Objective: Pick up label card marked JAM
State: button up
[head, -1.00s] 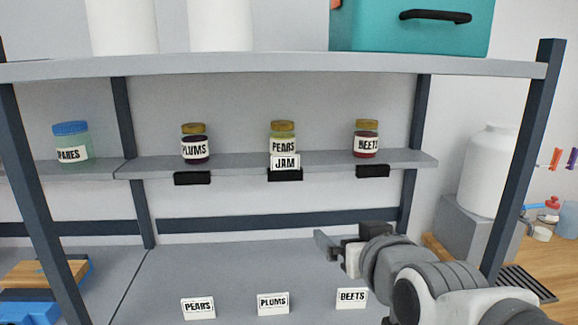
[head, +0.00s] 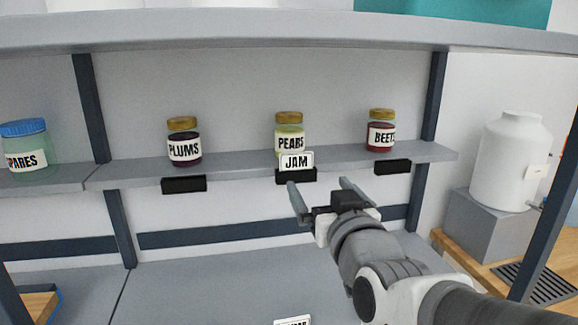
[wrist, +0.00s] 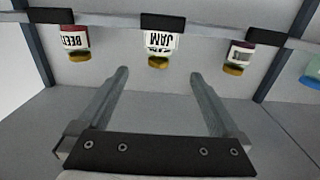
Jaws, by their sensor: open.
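The white label card marked JAM (head: 296,162) stands upright in a black holder (head: 296,176) on the shelf's front edge, before the PEARS jar (head: 289,130). In the wrist view, which is upside down, the JAM card (wrist: 161,41) shows beyond the fingers, between them. My gripper (head: 318,186) is open and empty, just below and in front of the card, apart from it. In the wrist view my gripper (wrist: 157,75) has its two fingers spread wide.
A PLUMS jar (head: 184,143) and a BEETS jar (head: 381,132) stand on the same shelf, with empty-looking black holders (head: 184,184) below. A SPARES jar (head: 25,150) is at left. An upper shelf (head: 250,32) overhangs. A dark post (head: 545,235) stands at right.

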jog(key=w+p, duration=0.1)
jog(key=p, duration=0.7)
send_near(297, 153)
jog(key=w, duration=0.5)
jog(key=shift+a+f, duration=0.25)
jog(key=shift+a, duration=0.15)
jog(key=shift+w+a+r+p, duration=0.1)
jog(key=shift+w+a+p, duration=0.1)
jog(key=shift+w, duration=0.7)
jog(key=shift+w+a+p, duration=0.2)
jog(key=shift+w+p, duration=0.05)
jog(key=shift+w, duration=0.6)
jog(key=shift+w+a+p, duration=0.2)
jog(key=shift+w, duration=0.7)
jog(key=c, duration=1)
jog(key=shift+o, duration=0.2)
jog(key=shift+r, duration=0.15)
